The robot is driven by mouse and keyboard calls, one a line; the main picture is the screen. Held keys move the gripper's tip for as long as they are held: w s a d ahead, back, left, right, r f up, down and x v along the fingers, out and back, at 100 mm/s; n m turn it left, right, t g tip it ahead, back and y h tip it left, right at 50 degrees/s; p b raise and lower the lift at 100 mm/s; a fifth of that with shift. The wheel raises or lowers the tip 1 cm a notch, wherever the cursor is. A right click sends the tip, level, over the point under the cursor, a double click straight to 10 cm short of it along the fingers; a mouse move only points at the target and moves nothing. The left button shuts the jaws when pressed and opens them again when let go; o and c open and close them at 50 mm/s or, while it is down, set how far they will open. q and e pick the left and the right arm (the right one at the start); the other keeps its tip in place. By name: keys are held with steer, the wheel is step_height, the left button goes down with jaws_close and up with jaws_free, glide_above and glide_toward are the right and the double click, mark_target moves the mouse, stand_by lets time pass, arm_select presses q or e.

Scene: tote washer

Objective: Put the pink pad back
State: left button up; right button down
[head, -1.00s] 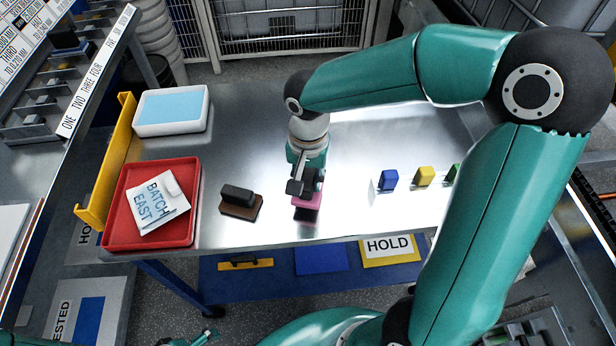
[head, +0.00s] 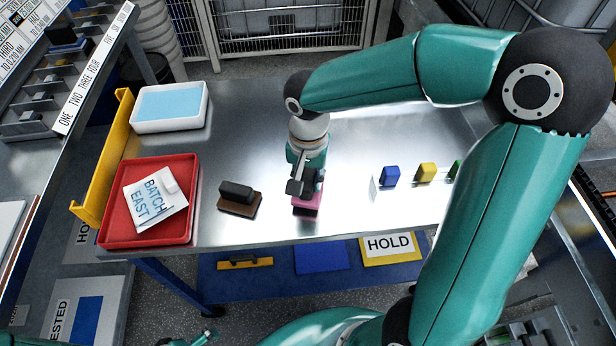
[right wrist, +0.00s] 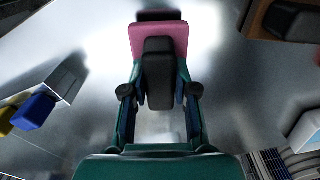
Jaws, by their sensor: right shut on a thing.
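The pink pad (head: 306,201) is at the front middle of the steel table, under my right gripper (head: 305,186). In the right wrist view the pink pad (right wrist: 158,38) has a black block-shaped handle (right wrist: 159,75) on it, and my right gripper (right wrist: 159,95) is shut on that handle. A dark patch shows along the pad's far edge in that view. I cannot tell whether the pad touches the table. A teal and dark part at the bottom left edge of the head view looks like my left gripper (head: 203,337); its jaws are too small to read.
A brown pad with a black handle (head: 240,198) stands left of the pink pad. A red tray (head: 108,228) holds a "BATCH EAST" bag. A white tub (head: 170,125) is behind it. Blue (head: 389,177) and yellow (head: 426,173) blocks stand right. The table's middle is clear.

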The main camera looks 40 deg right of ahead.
steer(key=shift+f+b, duration=0.65)
steer(key=shift+b, duration=0.05)
steer(key=shift+f, duration=0.2)
stand_by(0.3)
jaws_free()
stand_by(0.6)
steer(key=shift+r, duration=0.1)
stand_by(0.4)
steer(key=shift+r+p, duration=3.2)
steer(key=shift+r, duration=1.25)
steer(key=shift+s, duration=0.1)
